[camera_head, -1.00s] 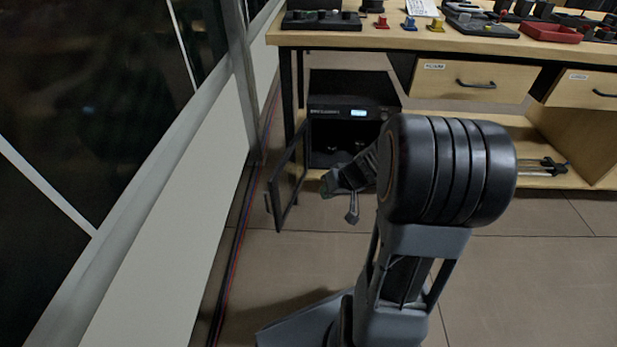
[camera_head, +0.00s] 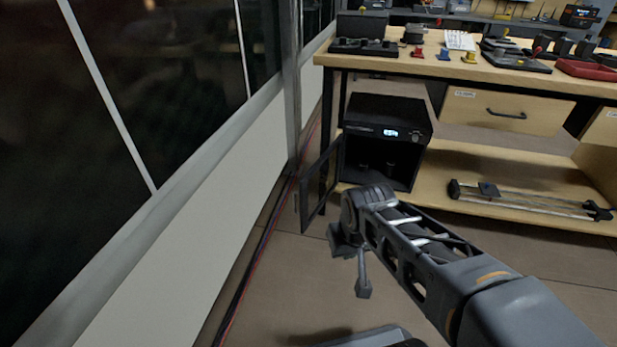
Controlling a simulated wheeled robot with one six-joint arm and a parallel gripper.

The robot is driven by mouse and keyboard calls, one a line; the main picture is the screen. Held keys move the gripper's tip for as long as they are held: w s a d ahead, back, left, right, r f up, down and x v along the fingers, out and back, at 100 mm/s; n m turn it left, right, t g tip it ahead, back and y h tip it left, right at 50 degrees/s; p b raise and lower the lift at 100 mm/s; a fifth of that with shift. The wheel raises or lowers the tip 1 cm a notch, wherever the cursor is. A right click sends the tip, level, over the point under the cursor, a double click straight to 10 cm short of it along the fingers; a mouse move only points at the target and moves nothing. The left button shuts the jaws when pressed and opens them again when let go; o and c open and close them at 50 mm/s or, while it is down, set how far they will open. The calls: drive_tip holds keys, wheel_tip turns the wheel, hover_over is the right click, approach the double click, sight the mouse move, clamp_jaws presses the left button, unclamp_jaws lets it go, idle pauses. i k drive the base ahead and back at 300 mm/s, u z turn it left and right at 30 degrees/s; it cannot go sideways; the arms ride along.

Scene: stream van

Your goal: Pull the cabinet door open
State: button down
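The cabinet (camera_head: 392,111) is a small black box with a lit display, standing on the lower shelf under the bench. Its dark framed door (camera_head: 320,187) is hinged at the cabinet's left side and stands wide open, swung out toward me. The cabinet's dark inside shows, with small dark items in it that I cannot make out. My gripper (camera_head: 350,264) is in front of the cabinet, low and to the right of the door's free edge. Its two fingers are spread, with nothing seen between them. It appears apart from the door.
A wall with a pale lower panel (camera_head: 215,215) runs along the left, with cables on the floor beside it. The wooden bench (camera_head: 450,70) has drawers and carries small parts. A rail device (camera_head: 530,200) lies on the lower shelf (camera_head: 440,190). The floor in front is clear.

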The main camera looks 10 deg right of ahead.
sight(305, 222)
drive_tip(key=u, duration=0.2)
drive_tip(key=i, duration=0.55)
drive_tip(key=u, duration=0.6)
drive_tip(key=i, duration=0.6)
drive_tip(key=u, duration=0.25)
